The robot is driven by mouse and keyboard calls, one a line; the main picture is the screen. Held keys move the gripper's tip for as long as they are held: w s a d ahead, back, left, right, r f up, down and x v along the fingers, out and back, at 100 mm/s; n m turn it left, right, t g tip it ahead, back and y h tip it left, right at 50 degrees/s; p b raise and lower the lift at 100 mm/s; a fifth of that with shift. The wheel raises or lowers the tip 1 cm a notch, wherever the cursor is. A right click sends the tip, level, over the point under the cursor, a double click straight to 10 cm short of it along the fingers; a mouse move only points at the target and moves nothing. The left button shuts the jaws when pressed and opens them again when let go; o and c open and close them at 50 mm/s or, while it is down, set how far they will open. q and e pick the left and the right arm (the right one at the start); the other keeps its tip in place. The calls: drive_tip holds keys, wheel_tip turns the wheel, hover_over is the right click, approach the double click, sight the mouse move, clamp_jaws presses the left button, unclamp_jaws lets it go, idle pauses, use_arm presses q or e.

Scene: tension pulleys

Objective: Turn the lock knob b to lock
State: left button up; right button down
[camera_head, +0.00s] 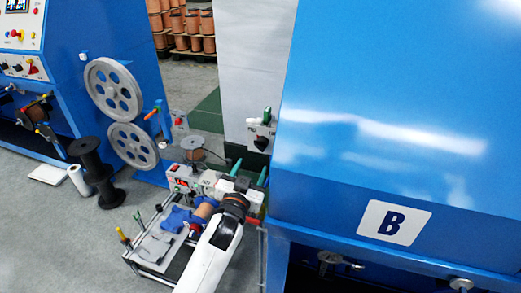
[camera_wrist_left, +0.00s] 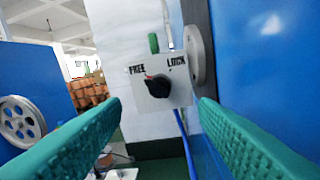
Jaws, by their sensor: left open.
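The lock knob b is a black knob (camera_wrist_left: 158,87) on a small white box with FREE at its left and LOCK at its right, in the left wrist view. A red mark on the knob sits at its upper left, toward FREE. In the head view the knob (camera_head: 261,143) is small, beside the blue machine marked B. My left gripper (camera_head: 249,172) is open, its two green fingers pointing at the box. In the wrist view the gripper (camera_wrist_left: 159,103) has one finger on each side of the knob, apart from it and nearer the camera. My right gripper is not in view.
The large blue machine (camera_head: 380,130) stands close at the right. A grey disc (camera_wrist_left: 198,55) sits just right of the knob box. A small stand with spools (camera_head: 157,243) is below my arm. Another blue machine with grey pulleys (camera_head: 114,88) is at the left.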

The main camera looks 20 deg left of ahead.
sight(260, 148)
use_arm(q)
drive_tip(key=w, duration=1)
drive_tip(key=shift+w+a+f, duration=0.1)
drive_tip(key=shift+w+a, duration=0.05)
drive_tip(key=shift+w, duration=0.05)
